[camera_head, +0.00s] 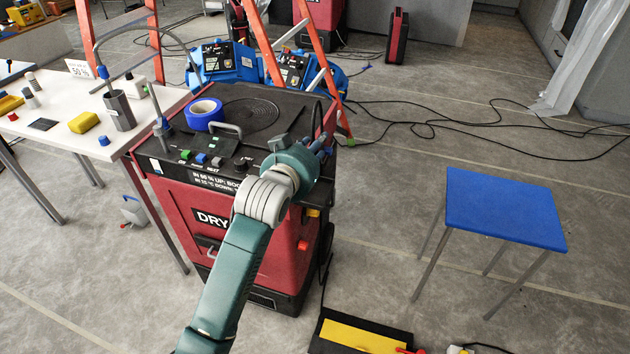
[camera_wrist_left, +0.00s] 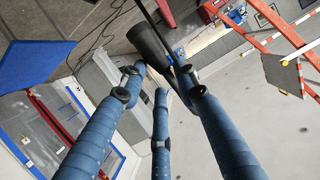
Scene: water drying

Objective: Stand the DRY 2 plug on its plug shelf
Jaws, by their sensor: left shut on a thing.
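My left arm reaches up from the bottom of the head view. Its gripper (camera_head: 322,145) is over the right side of the red dryer (camera_head: 185,195), whose visible lettering reads "DRY"; my arm hides the rest. In the left wrist view the blue fingers (camera_wrist_left: 162,78) are closed around a dark, rounded plug-like piece (camera_wrist_left: 148,40), which shows beyond the fingertips. A black cord (camera_head: 318,112) loops up by the gripper. My wrist mostly hides the held piece in the head view, and no label on it can be read. I cannot pick out the plug shelf for certain. My right gripper is not in view.
A blue-topped table (camera_head: 505,208) stands at right, with free floor between. A black and yellow tray (camera_head: 358,338) lies at the bottom edge. A white table (camera_head: 75,150) is at left. Orange ladder legs (camera_head: 308,40) and floor cables (camera_head: 430,125) are behind.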

